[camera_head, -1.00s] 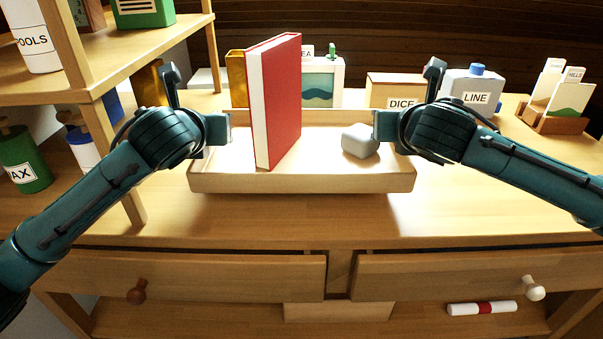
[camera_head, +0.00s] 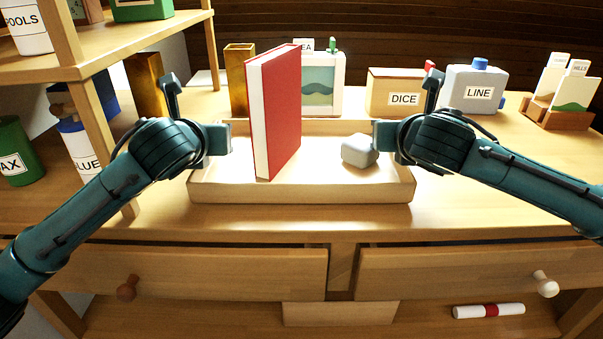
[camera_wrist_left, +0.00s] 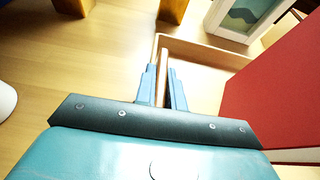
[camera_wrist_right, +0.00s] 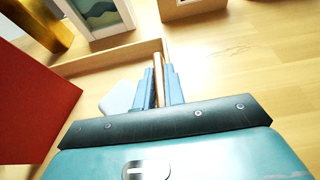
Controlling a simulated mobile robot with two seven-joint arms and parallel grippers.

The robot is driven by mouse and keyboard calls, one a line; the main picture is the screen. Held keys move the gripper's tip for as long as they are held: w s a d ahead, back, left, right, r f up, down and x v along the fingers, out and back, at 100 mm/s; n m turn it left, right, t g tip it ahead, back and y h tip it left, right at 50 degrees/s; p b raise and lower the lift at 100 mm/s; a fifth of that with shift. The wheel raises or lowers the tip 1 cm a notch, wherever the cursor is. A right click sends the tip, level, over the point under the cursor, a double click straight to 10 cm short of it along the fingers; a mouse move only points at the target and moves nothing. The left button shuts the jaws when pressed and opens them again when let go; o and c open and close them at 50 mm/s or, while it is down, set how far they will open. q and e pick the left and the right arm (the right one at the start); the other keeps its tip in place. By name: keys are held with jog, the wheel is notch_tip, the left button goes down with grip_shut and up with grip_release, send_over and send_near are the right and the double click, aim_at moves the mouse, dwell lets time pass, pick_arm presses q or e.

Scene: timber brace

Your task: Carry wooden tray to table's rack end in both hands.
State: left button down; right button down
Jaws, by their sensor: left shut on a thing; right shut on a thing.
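The wooden tray (camera_head: 300,190) is a pale, low-walled box over the table's middle, looking level. A red book (camera_head: 285,112) stands upright in its left half. A grey rounded block (camera_head: 360,151) lies in its right half. My left gripper (camera_head: 226,138) is shut on the tray's left wall; the wall runs between its fingers (camera_wrist_left: 162,85) in the left wrist view. My right gripper (camera_head: 380,136) is shut on the right wall, which shows between its fingers (camera_wrist_right: 158,80) in the right wrist view. I cannot tell how far the tray is above the table.
A shelf rack (camera_head: 110,140) stands at the left, with a green tin (camera_head: 18,150) by it. Behind the tray are gold vases (camera_head: 239,80), a framed picture (camera_head: 320,85), a DICE box (camera_head: 394,92) and a LINE bottle (camera_head: 472,92). A card holder (camera_head: 565,115) stands far right.

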pick_arm(q)
jog(key=shift+f, duration=0.35)
pick_arm(e)
jog(key=shift+f, duration=0.3)
pick_arm(q)
jog(key=c, duration=1.5)
grip_release()
pick_arm(e)
jog(key=c, duration=1.5)
grip_release()
pick_arm(q)
jog(key=shift+s+r, duration=0.1)
jog(key=v, duration=1.1)
jog(key=shift+s, duration=0.3)
jog(key=shift+s+r, duration=0.1)
pick_arm(e)
jog(key=shift+s+r, duration=0.1)
jog(key=shift+s, duration=0.2)
jog(key=v, duration=1.1)
jog(key=shift+s, duration=0.2)
